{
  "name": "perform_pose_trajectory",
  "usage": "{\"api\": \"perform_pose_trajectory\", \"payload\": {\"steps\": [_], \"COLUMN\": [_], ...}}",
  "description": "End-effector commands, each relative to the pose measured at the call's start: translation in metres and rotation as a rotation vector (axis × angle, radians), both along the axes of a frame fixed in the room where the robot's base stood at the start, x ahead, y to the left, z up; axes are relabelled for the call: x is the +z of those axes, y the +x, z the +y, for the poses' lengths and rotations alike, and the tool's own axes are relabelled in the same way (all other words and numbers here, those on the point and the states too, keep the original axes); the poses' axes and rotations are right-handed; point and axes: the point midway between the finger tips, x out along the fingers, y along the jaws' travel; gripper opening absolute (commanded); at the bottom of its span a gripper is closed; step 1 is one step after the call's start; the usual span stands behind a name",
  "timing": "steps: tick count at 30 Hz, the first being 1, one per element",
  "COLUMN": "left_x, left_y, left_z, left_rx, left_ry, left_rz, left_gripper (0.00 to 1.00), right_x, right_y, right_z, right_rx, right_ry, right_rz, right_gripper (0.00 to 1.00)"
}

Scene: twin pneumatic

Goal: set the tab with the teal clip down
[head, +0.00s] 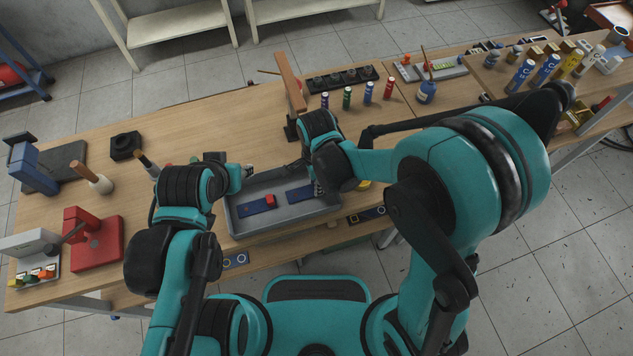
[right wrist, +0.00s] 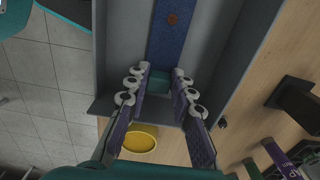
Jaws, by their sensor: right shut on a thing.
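The grey tray (head: 240,224) sits near the front edge of the table. A blue tab with the teal clip (head: 300,194) is in the right part of the tray, its clip end hidden by my right gripper (head: 318,190). In the right wrist view, that gripper (right wrist: 162,88) is shut on the teal clip (right wrist: 160,104) at the end of the blue tab (right wrist: 168,45). I cannot tell whether the tab touches the tray floor. A second blue tab with a red clip (head: 257,204) lies in the left part. My left gripper (head: 248,171) hovers by the tray's back left corner, its fingers too small to read.
Several small bottles (head: 347,98) and a wooden post (head: 290,84) stand behind. A red press-like device (head: 92,236) stands at the left. A shelf with round-marked parts (head: 235,260) is below the table edge.

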Motion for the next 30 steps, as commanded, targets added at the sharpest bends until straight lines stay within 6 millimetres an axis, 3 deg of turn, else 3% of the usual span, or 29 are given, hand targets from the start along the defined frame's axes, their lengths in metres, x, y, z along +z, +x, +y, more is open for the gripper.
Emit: {"api": "perform_pose_trajectory", "payload": {"steps": [2, 3, 5, 17, 30], "left_x": [-0.004, -0.004, -0.003, 0.003, 0.036], "left_y": [0.0, 0.0, 0.0, 0.0, 0.0], "left_z": [0.0, 0.0, 0.0, 0.0, 0.0], "left_rx": [0.0, 0.0, 0.0, 0.0, 0.0], "left_ry": [0.0, 0.0, 0.0, 0.0, 0.0], "left_rz": [0.0, 0.0, 0.0, 0.0, 0.0], "left_gripper": [0.37, 0.37, 0.37, 0.37, 0.37], "right_x": [-0.004, -0.004, -0.003, 0.003, 0.093], "right_y": [0.0, 0.0, 0.0, 0.0, 0.0], "right_z": [0.0, 0.0, 0.0, 0.0, 0.0], "right_rx": [0.0, 0.0, 0.0, 0.0, 0.0], "right_ry": [0.0, 0.0, 0.0, 0.0, 0.0], "right_rz": [0.0, 0.0, 0.0, 0.0, 0.0], "right_gripper": [0.0, 0.28, 0.44, 0.44, 0.44]}}
